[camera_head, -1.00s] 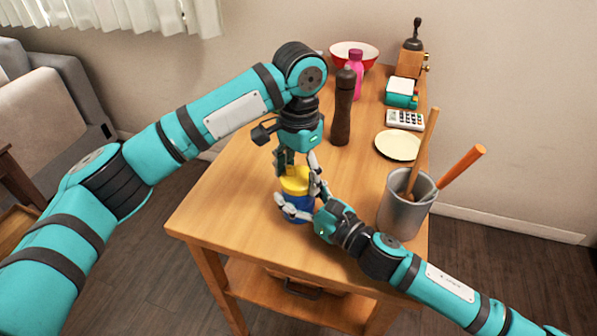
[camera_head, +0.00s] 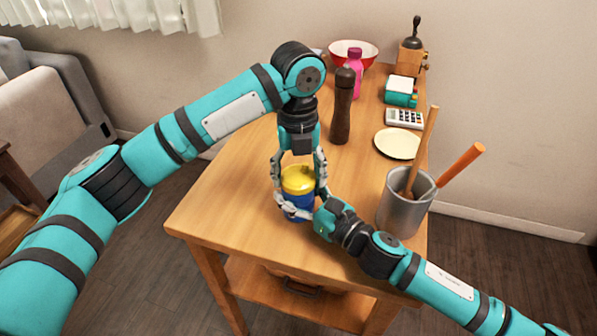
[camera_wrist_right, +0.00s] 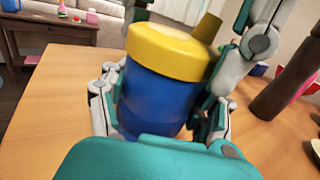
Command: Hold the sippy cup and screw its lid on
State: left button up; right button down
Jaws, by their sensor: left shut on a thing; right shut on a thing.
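The sippy cup (camera_head: 297,205) has a blue body and stands upright on the wooden table. Its yellow lid (camera_head: 298,179) sits on top, and the spout shows in the right wrist view. My right gripper (camera_head: 299,208) is shut around the blue body (camera_wrist_right: 157,98) from the right. My left gripper (camera_head: 299,174) comes down from above, its fingers on either side of the yellow lid (camera_wrist_right: 172,50), shut on it. Whether the lid sits fully tight on the cup cannot be told. The fingers hide part of the cup's sides.
A grey metal container (camera_head: 402,212) with wooden-handled utensils stands close behind my right arm. The table's left part (camera_head: 225,190) is clear.

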pick_arm(q)
jog(key=o, duration=0.9)
jog(key=shift+c, duration=0.2)
pick_arm(e)
jog(key=shift+f, duration=0.1)
pick_arm(q)
jog(key=shift+r, duration=2.3)
jog(key=shift+n, duration=0.3)
jog(key=shift+c, duration=0.3)
